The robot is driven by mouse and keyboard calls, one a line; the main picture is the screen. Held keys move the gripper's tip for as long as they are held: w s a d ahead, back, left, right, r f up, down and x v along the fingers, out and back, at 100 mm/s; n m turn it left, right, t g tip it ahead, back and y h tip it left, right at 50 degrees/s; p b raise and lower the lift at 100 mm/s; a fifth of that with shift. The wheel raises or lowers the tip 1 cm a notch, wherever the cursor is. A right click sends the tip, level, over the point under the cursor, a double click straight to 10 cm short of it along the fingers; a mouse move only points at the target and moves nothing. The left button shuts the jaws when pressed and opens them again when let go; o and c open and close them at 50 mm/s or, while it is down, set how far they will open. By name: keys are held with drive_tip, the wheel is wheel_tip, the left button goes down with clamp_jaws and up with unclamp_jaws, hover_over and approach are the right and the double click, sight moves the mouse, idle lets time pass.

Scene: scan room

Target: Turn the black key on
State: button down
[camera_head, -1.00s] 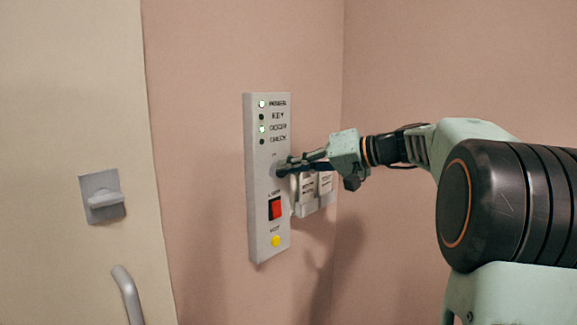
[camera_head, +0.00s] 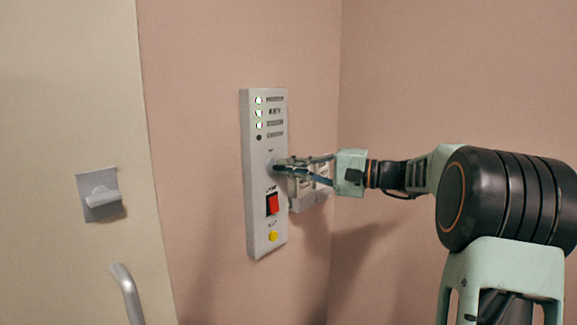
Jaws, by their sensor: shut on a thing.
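A narrow light grey control panel (camera_head: 262,220) is fixed to the pink wall. My gripper (camera_head: 281,167) reaches it from the right, with its fingertips at the key position below the lights. It is shut on the black key, which is mostly hidden between the fingertips, so its exact angle is hard to tell. The lowest light (camera_head: 259,137) is dark.
A red switch (camera_head: 272,204) and a yellow button (camera_head: 273,236) sit on the panel below my gripper. White boxes (camera_head: 301,190) stand on the wall just right of the panel, behind the fingers. A cream door with a grey latch (camera_head: 101,195) and a handle (camera_head: 127,293) is at the left.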

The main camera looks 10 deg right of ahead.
drive_tip(key=shift+f+m, duration=0.1)
drive_tip(key=shift+m, duration=0.2)
idle(0.4)
drive_tip(key=c, duration=2.1)
unclamp_jaws()
drive_tip(key=v, duration=1.2)
drive_tip(key=shift+d+f, duration=0.1)
drive_tip(key=shift+f, duration=0.05)
